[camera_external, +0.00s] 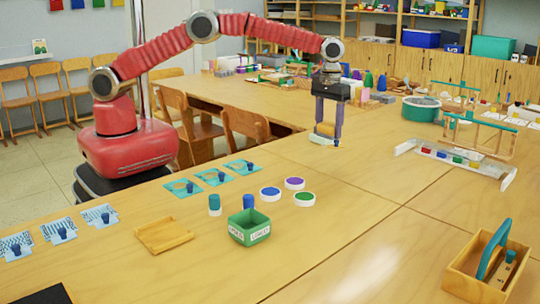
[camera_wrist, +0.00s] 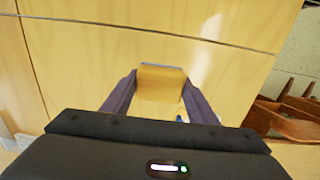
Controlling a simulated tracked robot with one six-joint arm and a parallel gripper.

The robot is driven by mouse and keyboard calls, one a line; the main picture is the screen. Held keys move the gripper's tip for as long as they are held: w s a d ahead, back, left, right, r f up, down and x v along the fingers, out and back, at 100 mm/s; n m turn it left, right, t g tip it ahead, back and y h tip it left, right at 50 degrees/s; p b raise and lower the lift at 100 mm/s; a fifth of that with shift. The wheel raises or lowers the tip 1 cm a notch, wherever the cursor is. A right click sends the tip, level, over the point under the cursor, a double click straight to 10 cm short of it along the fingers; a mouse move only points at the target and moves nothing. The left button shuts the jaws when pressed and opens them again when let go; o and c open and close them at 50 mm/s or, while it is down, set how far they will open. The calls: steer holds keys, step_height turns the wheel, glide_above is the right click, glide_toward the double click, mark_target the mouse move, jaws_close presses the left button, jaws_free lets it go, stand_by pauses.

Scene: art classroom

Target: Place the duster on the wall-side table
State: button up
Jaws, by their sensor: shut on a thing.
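My gripper (camera_external: 327,122) points down over the long wooden table. Its two purple-grey fingers are shut on the duster (camera_external: 324,129), a small pale wooden block with a lighter underside. In the wrist view the duster (camera_wrist: 162,75) sits between the fingers (camera_wrist: 158,98), with its lower part hidden by the dark gripper body. The duster is at or just above the tabletop (camera_wrist: 110,28); I cannot tell whether it touches. Several joined wooden tables (camera_external: 335,180) are in view, and which one is the wall-side table is not clear.
A white tray with coloured blocks (camera_external: 455,158) and a green round tub (camera_external: 421,108) are to the right. A green box (camera_external: 249,227), round lids (camera_external: 304,199) and a wooden caddy (camera_external: 487,268) are nearer. Chairs (camera_external: 188,125) stand behind the table.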

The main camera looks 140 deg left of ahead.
glide_above(326, 164)
steer(key=shift+w+f, duration=0.1)
steer(key=shift+f, duration=2.35)
steer(key=shift+f, duration=2.5)
steer(key=o, duration=1.1)
steer(key=shift+f, duration=0.1)
step_height(326, 164, up, 12)
steer(key=shift+r, duration=0.15)
